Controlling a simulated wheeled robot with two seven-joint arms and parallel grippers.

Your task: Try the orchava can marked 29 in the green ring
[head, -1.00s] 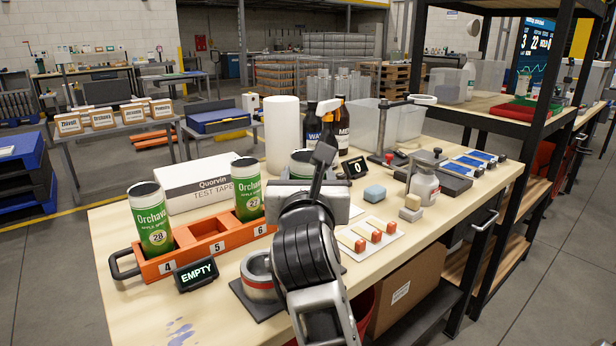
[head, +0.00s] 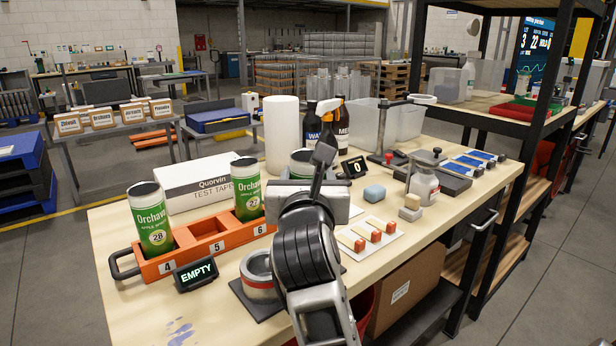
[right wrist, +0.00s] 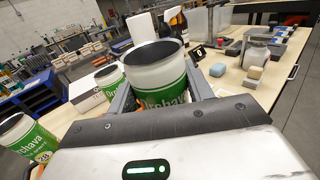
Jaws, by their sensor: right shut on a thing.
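My right gripper (head: 312,190) is shut on a green and white Orchava can (right wrist: 160,95) with a dark top. In the head view only the can's upper part (head: 301,160) shows behind the gripper; its number is hidden. A can marked 28 (head: 150,215) and a can marked 27 (head: 248,190) stand in the orange rack (head: 150,268). A metal ring (head: 259,290) with a red band sits on a dark plate, left of my right forearm. I see no ring that is clearly green. My left gripper is out of view.
A display reading EMPTY (head: 195,273) stands before the rack, and another reading 0 (head: 354,168) stands behind the gripper. A white box (head: 195,183), a white roll (head: 282,135) and bottles stand behind. A sponge (head: 374,194) and a card with small blocks lie to the right.

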